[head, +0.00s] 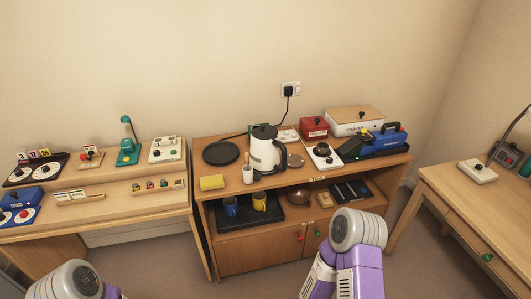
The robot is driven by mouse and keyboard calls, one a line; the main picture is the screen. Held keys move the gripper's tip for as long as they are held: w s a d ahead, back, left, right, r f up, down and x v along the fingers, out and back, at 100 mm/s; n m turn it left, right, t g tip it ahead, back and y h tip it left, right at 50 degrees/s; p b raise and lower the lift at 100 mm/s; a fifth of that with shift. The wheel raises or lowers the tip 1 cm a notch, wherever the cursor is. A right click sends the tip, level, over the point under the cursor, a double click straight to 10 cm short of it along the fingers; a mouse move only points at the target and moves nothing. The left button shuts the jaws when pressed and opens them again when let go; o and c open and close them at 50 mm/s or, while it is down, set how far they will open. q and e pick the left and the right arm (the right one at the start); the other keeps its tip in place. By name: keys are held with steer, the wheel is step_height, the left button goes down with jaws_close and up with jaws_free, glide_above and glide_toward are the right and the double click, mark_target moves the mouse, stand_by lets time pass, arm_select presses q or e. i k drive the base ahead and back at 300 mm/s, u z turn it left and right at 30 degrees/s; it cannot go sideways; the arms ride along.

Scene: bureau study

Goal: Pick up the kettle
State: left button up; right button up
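The kettle (264,152) is white with a black lid and stands upright on top of the middle wooden cabinet (218,205). A round black plate (220,153), perhaps its base, lies to its left. Only parts of my two arms show at the bottom of the head view, the left one at the lower left corner and the right one in front of the cabinet. Neither gripper's fingers can be seen. Both arms are apart from the kettle.
A white cup (247,174) and a yellow sponge (212,182) stand near the kettle. To its right are a white device (323,156), a red box (314,127) and a blue case (380,141). A black cord runs to the wall socket (290,89). Desks flank the cabinet.

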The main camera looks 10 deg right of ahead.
mark_target(264, 157)
steer(key=z, duration=1.85)
steer(key=i, duration=1.55)
steer(key=u, duration=2.1)
